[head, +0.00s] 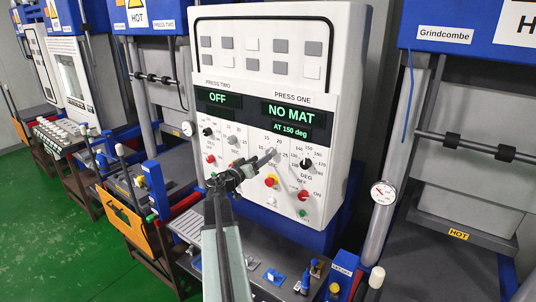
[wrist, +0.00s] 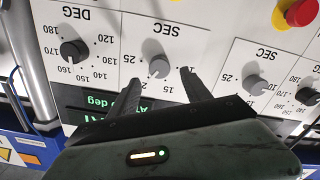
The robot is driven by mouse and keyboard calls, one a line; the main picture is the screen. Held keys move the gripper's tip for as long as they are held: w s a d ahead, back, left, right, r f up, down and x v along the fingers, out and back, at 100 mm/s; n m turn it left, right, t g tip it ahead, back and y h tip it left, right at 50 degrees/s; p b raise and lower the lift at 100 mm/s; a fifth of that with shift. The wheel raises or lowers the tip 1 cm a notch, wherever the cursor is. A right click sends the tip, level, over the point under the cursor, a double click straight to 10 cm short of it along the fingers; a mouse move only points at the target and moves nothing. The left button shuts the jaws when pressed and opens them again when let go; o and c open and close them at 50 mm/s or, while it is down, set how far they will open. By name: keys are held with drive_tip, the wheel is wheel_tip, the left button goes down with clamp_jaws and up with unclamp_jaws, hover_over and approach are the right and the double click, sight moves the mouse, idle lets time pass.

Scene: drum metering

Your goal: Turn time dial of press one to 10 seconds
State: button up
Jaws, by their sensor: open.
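The time dial of press one, a grey knob on the SEC scale, shows upside down in the wrist view (wrist: 157,65). The numbers 15 and 25 are readable beside it; I cannot tell its exact setting. My gripper (wrist: 160,77) is open, with one fingertip on each side of the dial and a visible gap to it. The press one display (head: 290,113) reads NO MAT, AT 150 deg.
The press one DEG dial (head: 307,163) is close on the right. The press two SEC dial (head: 233,139) is on the left. A red and yellow button (head: 271,181) and a red switch (head: 303,195) sit below. A bench (head: 255,255) stands under the panel.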

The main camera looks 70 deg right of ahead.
drive_tip(key=x, duration=0.6)
drive_tip(key=shift+a, duration=0.1)
drive_tip(key=c, duration=1.2)
drive_tip(key=shift+a, duration=0.2)
clamp_jaws()
drive_tip(key=shift+d, duration=0.15)
